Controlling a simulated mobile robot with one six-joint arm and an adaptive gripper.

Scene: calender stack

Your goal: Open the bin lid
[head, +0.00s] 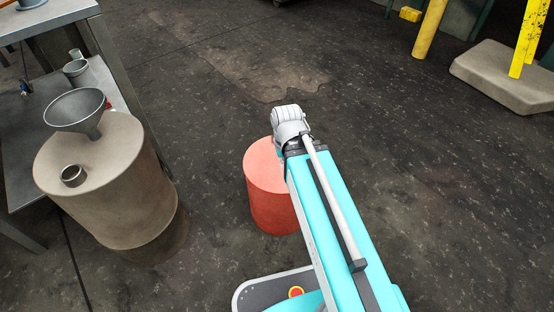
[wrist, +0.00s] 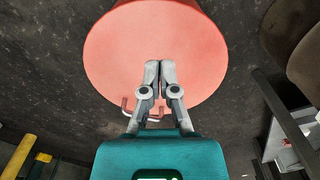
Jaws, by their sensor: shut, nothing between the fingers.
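The red cylindrical bin (head: 270,205) stands on the dark floor, left of my turquoise arm in the head view. Its flat, lighter top (head: 264,165) shows no opening; my arm covers its right part. In the wrist view the round red lid (wrist: 120,55) fills the upper middle. A thin bent metal handle (wrist: 126,109) shows near its lower edge, partly hidden behind my fingers. My gripper (wrist: 160,68) is shut and empty, in front of the lid; whether it touches it I cannot tell. The head view does not clearly show my gripper's fingers.
A yellow post (head: 429,28) and a beige slab (head: 505,80) are at the upper right. Floor to the right is open.

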